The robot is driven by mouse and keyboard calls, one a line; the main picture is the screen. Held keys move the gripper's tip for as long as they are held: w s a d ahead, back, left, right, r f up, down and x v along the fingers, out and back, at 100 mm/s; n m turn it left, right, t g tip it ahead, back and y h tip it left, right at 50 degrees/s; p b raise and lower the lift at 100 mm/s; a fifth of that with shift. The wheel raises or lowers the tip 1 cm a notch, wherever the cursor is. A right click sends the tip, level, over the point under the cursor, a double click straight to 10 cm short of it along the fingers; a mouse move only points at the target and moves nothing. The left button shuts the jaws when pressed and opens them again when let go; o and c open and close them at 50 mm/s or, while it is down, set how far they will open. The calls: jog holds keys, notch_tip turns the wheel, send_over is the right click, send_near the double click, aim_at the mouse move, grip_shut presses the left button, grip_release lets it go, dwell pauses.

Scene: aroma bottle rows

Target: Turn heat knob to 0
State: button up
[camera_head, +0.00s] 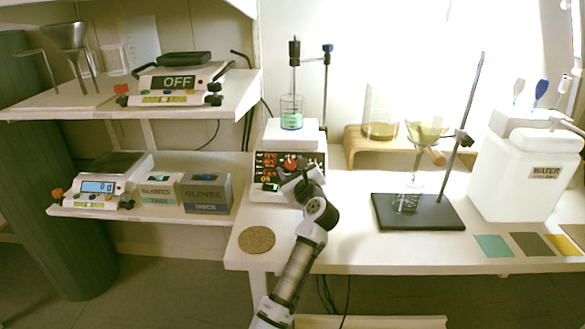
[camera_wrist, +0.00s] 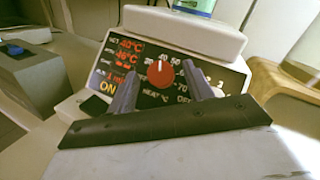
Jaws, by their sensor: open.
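The hot plate (camera_head: 307,133) stands on the bench, with its dark control panel facing me. The red heat knob (camera_wrist: 160,73) sits in the panel's middle, with its white pointer up near the 40 mark. The knob also shows in the head view (camera_head: 291,162). A red display (camera_wrist: 126,56) at its left reads about 40°C and 46°C, with a yellow ON below. My gripper (camera_wrist: 160,78) is open in front of the panel, one finger on each side of the knob. I cannot tell whether either finger touches it. In the head view my gripper (camera_head: 298,176) hides part of the panel.
A beaker with green liquid (camera_head: 291,120) is on the hot plate, beside a stand with a rod (camera_head: 326,90). A dark stand base (camera_head: 440,212) and white water container (camera_head: 520,170) are to the right. A cork mat (camera_head: 257,240) lies at the bench's front left.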

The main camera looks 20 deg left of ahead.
jog(key=shift+c, duration=0.2)
jog(key=c, duration=0.9)
jog(key=shift+r+n+g+p, duration=0.1)
jog(key=shift+n+g+p, duration=0.2)
jog(key=shift+n+p, duration=0.1)
jog(key=n+p, duration=0.1)
jog(key=n+g+y+p, duration=0.1)
jog(key=n+g+p, duration=0.1)
jog(key=shift+w+d+r, duration=0.2)
jog(key=shift+d+r, duration=0.05)
jog(key=shift+r, duration=0.05)
jog(key=n+g+p, duration=0.1)
jog(key=n+p, duration=0.1)
jog(key=n+g+p, duration=0.4)
jog(key=shift+w+r+n+y, duration=0.2)
jog(key=shift+r+n+y, duration=0.1)
jog(key=n+g+h+p, duration=0.1)
jog(key=n+g+p, duration=0.1)
jog(key=n+p, duration=0.1)
jog(key=shift+w+r+n+g+p, duration=0.1)
jog(key=shift+w+n+g+p, duration=0.05)
jog(key=shift+n+g+p, duration=0.3)
jog(key=shift+a+n+g+h+p, duration=0.15)
jog(key=shift+n+g+h+p, duration=0.6)
jog(key=shift+n, duration=0.6)
